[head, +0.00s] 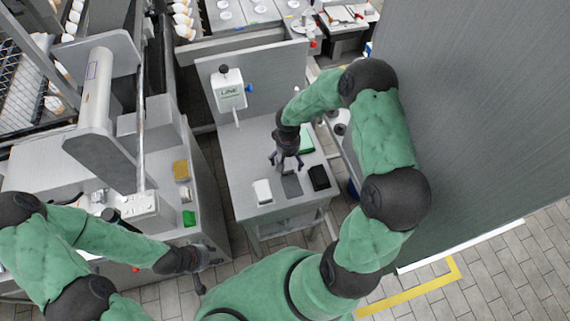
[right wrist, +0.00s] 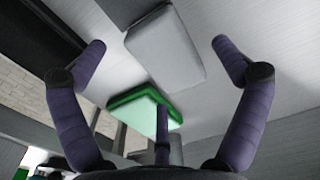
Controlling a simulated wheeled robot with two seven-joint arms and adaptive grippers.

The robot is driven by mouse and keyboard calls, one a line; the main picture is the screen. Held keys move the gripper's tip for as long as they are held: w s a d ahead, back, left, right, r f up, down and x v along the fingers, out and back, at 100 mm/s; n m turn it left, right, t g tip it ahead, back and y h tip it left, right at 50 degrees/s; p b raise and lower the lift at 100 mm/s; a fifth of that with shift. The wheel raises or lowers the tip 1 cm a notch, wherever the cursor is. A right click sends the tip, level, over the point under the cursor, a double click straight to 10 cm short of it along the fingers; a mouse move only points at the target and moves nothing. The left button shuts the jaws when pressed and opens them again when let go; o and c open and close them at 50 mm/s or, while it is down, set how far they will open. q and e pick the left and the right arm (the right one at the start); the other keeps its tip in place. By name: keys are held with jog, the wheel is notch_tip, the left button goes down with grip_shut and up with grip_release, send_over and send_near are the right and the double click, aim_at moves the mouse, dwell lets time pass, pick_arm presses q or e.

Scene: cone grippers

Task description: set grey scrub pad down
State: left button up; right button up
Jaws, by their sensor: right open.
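The grey scrub pad (head: 291,186) lies flat on the small grey table, between a white pad (head: 262,191) and a black pad (head: 318,177). My right gripper (head: 287,163) is over the table, just behind the grey pad. In the right wrist view, a grey pad (right wrist: 165,45) lies ahead between the spread fingertips, apart from both fingers. My right gripper (right wrist: 158,50) is open with nothing in it. My left gripper (head: 212,272) is low at the left, away from the table, with its fingers spread and empty.
A green item (head: 306,142) lies at the table's back right and also shows in the right wrist view (right wrist: 130,100). A white dispenser (head: 229,90) stands on the back panel. Green and yellow blocks sit on the left machine. A tall grey wall (head: 480,110) bounds the right.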

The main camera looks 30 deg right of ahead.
jog(key=shift+f, duration=0.95)
jog(key=c, duration=1)
jog(key=shift+r, duration=0.15)
jog(key=shift+c, duration=0.2)
jog(key=shift+r, duration=0.55)
jog(key=s+a+r+p, duration=0.2)
jog(key=s+a+r, duration=0.6)
jog(key=s+r, duration=0.4)
jog(key=w+a+f+n+b, duration=0.1)
jog(key=w+f+b, duration=0.1)
jog(key=w, duration=0.4)
jog(key=w+a+f+n+b, duration=0.1)
jog(key=w+a+f+b, duration=0.1)
jog(key=w+b, duration=0.2)
jog(key=w, duration=0.3)
jog(key=shift+f+n, duration=0.3)
